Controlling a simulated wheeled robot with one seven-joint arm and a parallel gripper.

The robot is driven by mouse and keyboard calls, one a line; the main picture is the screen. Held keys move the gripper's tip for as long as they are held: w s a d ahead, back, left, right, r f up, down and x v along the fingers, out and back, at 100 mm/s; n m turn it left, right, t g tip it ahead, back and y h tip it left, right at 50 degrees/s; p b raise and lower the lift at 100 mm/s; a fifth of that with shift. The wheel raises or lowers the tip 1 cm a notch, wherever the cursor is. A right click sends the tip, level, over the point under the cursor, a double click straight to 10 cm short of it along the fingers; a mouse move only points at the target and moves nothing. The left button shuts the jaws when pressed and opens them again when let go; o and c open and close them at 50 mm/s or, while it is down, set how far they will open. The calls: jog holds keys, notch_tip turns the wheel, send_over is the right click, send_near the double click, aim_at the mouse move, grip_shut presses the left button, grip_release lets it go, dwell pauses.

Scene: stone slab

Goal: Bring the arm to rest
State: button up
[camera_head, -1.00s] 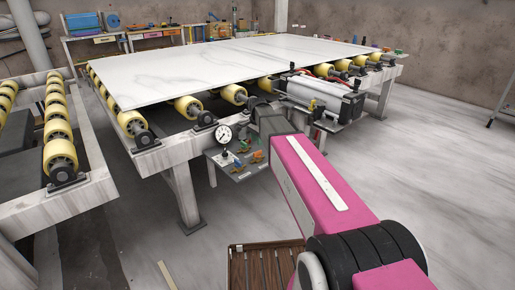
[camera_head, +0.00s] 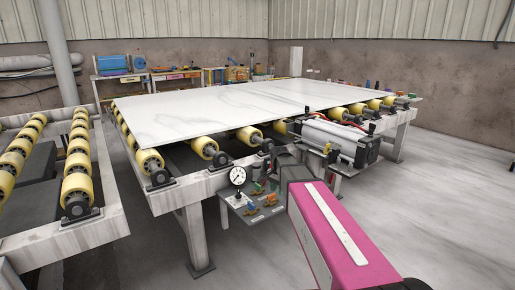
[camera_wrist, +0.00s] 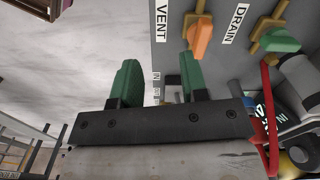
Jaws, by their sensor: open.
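My pink arm reaches forward from the bottom right of the head view, and its dark end is beside the valve panel (camera_head: 241,217). My gripper's fingers are hidden in that view. In the wrist view my gripper (camera_wrist: 158,82) is open, with two green finger pads apart and nothing between them. An orange valve handle (camera_wrist: 201,38) by the word VENT lies just beyond the right finger. A green valve handle (camera_wrist: 278,40) by the word DRAIN is farther right. I cannot tell whether a finger touches the panel.
A white stone slab (camera_head: 240,105) lies on a roller table behind the panel. A pressure gauge (camera_head: 237,177) stands on the panel, and a grey cylinder (camera_head: 329,139) is to its right. Another roller frame (camera_head: 65,233) is at left. Open floor (camera_head: 450,190) lies at right.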

jog(key=s+d+f+n, duration=0.3)
jog(key=s+f+n, duration=0.1)
jog(key=s, duration=0.6)
jog(key=s+d+f+n, duration=0.3)
jog(key=s+f+n, duration=0.2)
jog(key=s, duration=0.5)
jog(key=shift+s+d+f, duration=0.2)
jog(key=shift+d+f, duration=0.15)
jog(key=shift+f, duration=0.6)
